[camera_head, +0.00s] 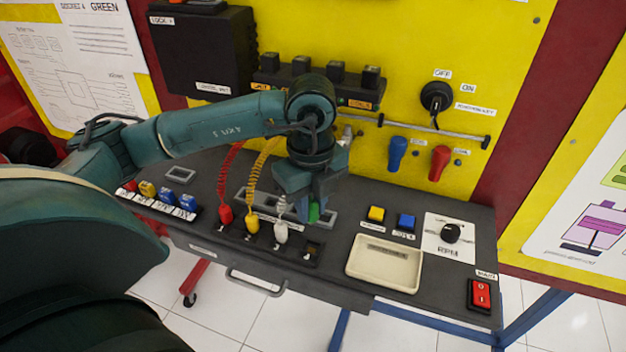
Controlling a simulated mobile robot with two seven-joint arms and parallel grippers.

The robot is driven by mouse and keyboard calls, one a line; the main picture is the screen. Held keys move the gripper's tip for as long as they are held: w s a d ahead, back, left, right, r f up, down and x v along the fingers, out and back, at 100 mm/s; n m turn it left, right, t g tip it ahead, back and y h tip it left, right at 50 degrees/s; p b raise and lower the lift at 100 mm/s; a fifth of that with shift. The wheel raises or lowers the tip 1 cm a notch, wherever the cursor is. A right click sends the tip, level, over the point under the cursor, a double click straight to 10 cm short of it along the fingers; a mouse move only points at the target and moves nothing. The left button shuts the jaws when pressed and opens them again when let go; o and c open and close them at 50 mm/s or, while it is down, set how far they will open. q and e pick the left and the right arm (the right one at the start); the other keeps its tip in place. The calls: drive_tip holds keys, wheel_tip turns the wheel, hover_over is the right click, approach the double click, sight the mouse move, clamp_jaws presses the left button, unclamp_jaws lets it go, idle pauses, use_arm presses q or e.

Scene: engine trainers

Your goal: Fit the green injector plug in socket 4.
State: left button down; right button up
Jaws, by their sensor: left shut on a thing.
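The green injector plug (314,212) shows between the fingers of my left gripper (308,213), which is shut on it. The gripper points down and holds the plug above the back right part of the injector socket strip (268,246). The red plug (225,215), yellow plug (252,223) and white plug (281,232) stand upright in the strip from left to right. The rightmost socket, socket 4 (313,249), is empty and lies just below and in front of the green plug. The plug's lower end is partly hidden by the fingers. My right gripper is not in view.
A cream tray (385,284) lies right of the strip, with yellow (376,215) and blue (405,222) buttons behind it. An RPM knob (451,232) and a red switch (481,294) are further right. Coiled red and yellow cables rise behind the plugs.

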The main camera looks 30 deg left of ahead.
sight(312, 220)
use_arm(q)
drive_tip(key=shift+s+d+f, duration=0.15)
drive_tip(key=shift+s+f, duration=0.05)
drive_tip(key=shift+s, duration=0.1)
drive_tip(key=shift+f+b, duration=0.45)
drive_tip(key=shift+f, duration=0.1)
drive_tip(key=shift+f+b, duration=0.55)
drive_tip(key=shift+f, duration=0.65)
drive_tip(key=shift+f+b, duration=0.7)
drive_tip(key=shift+b, duration=0.05)
drive_tip(key=shift+f+b, duration=0.25)
drive_tip(key=shift+b, duration=0.05)
drive_tip(key=shift+f, duration=0.1)
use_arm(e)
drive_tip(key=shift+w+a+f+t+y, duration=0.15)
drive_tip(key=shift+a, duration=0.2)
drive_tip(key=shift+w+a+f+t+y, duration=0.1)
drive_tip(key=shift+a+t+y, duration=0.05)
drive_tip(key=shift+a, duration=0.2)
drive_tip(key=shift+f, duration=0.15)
